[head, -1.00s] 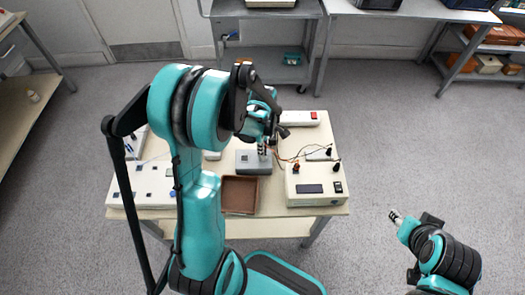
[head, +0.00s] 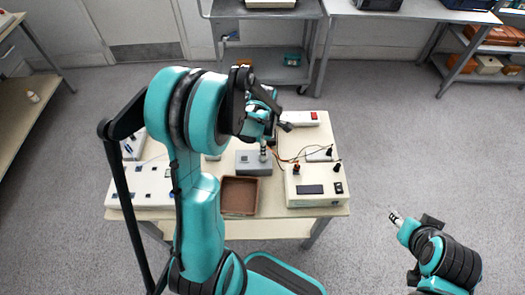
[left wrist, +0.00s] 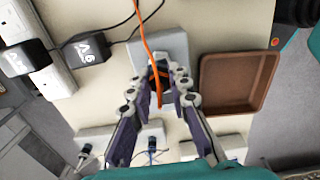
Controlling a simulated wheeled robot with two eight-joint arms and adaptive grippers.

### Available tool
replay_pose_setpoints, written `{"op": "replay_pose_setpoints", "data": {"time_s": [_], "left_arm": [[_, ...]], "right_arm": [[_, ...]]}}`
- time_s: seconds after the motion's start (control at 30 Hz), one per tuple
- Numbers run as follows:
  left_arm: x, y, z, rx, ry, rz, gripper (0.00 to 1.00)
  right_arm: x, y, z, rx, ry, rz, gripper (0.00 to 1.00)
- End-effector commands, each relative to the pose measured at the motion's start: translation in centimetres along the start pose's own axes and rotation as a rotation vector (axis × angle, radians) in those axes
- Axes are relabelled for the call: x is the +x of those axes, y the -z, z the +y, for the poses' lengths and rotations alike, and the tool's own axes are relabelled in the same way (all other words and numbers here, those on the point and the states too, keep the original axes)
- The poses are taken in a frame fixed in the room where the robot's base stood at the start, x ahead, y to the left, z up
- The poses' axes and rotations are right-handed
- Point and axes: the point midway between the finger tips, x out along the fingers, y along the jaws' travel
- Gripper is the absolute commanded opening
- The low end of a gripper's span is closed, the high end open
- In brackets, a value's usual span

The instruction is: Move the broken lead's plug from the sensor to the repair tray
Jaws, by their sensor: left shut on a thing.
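The sensor, a grey box (head: 250,169), sits on the table behind the brown repair tray (head: 239,194). In the left wrist view the sensor (left wrist: 150,48) is under my fingers and the tray (left wrist: 238,84) is to the right. My left gripper (head: 264,152) points down at the sensor's right part. In the left wrist view my left gripper (left wrist: 163,80) is shut on a dark plug (left wrist: 158,70) with an orange lead (left wrist: 145,40), largely hidden between the fingers. The tray looks empty. My right gripper (head: 395,217) is off the table at the lower right, too small to judge.
A cream instrument box (head: 313,185) with a dark display stands right of the tray, with leads running behind it. A white socket panel (head: 150,187) lies at the left. A power strip (head: 300,118) with a red switch lies at the back. Black plugs (left wrist: 88,48) show in the wrist view.

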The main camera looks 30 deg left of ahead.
Motion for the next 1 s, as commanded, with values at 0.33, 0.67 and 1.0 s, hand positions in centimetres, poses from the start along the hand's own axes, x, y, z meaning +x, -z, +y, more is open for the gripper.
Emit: {"op": "replay_pose_setpoints", "data": {"time_s": [0.33,0.67,1.0], "left_arm": [[0.07,0.0,-0.06,-0.167,0.001,0.0,0.0],[-0.09,0.0,-0.06,-0.165,0.001,0.0,0.0],[-0.51,0.0,0.0,-0.165,0.0,0.0,0.0]], "right_arm": [[0.3,-0.22,0.0,0.0,0.0,0.0,0.4],[0.23,-0.16,0.0,0.0,0.0,0.0,0.4],[0.07,-0.06,0.0,0.0,0.0,0.0,0.4]]}}
